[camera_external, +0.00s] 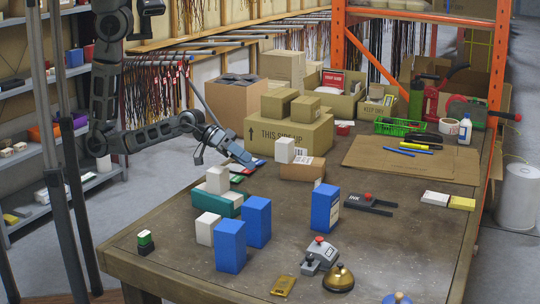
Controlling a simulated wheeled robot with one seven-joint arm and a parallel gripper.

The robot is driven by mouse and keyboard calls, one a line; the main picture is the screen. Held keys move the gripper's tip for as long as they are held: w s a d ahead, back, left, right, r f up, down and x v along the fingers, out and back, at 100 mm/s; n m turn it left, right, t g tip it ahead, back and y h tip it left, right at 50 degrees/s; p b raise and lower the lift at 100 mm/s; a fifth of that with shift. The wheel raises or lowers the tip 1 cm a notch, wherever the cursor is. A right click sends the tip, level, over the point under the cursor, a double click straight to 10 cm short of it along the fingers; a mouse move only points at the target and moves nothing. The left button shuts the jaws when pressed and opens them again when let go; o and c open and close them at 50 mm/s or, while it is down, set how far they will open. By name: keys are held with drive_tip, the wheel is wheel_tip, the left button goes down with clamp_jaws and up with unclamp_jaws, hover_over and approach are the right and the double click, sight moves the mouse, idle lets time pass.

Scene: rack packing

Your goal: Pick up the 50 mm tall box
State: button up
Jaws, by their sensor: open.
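Several boxes on the table could be the 50 mm tall box; I cannot tell heights in millimetres. Blue boxes (231,246), (257,221) and (325,208) stand upright. A small white box (208,229) stands beside the front blue pair. Another white box (217,180) sits on a teal box (217,204). A third white box (285,149) stands at or on a low brown box (303,168); the contact is unclear. My gripper (253,165) is open above the table's left side, left of the brown box and behind the teal box. It appears empty; its fingers are small here.
A large carton (289,134) with smaller cartons on top stands behind my gripper. A stapler-like grey device (319,255), brass bell (339,279) and black fork-shaped item (368,204) lie to the right. An orange rack post (338,50) rises behind.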

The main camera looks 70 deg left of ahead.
sight(256, 212)
drive_tip(key=s+d+f+m+g+y+b, duration=0.1)
drive_tip(key=d+m+g, duration=0.1)
drive_tip(key=d, duration=0.2)
drive_tip(key=s+d+f+m+g+y+b, duration=0.1)
drive_tip(key=d+m, duration=0.1)
drive_tip(key=d, duration=0.2)
drive_tip(key=s+d+f+m+g+y+b, duration=0.1)
drive_tip(key=d+m+g, duration=0.1)
drive_tip(key=d, duration=0.2)
drive_tip(key=shift+d+f+m+g, duration=0.1)
drive_tip(key=shift+d+m+g, duration=0.2)
drive_tip(key=shift+d, duration=0.1)
drive_tip(key=y, duration=0.1)
drive_tip(key=d+m+y, duration=0.1)
drive_tip(key=shift+s+r+y+b, duration=0.3)
drive_tip(key=shift+s+r, duration=0.05)
drive_tip(key=shift+r, duration=0.05)
drive_tip(key=shift+p+x, duration=0.3)
drive_tip(key=shift+x, duration=3.55)
drive_tip(key=shift+d, duration=0.1)
drive_tip(key=c, duration=1.3)
drive_tip(key=shift+r, duration=0.1)
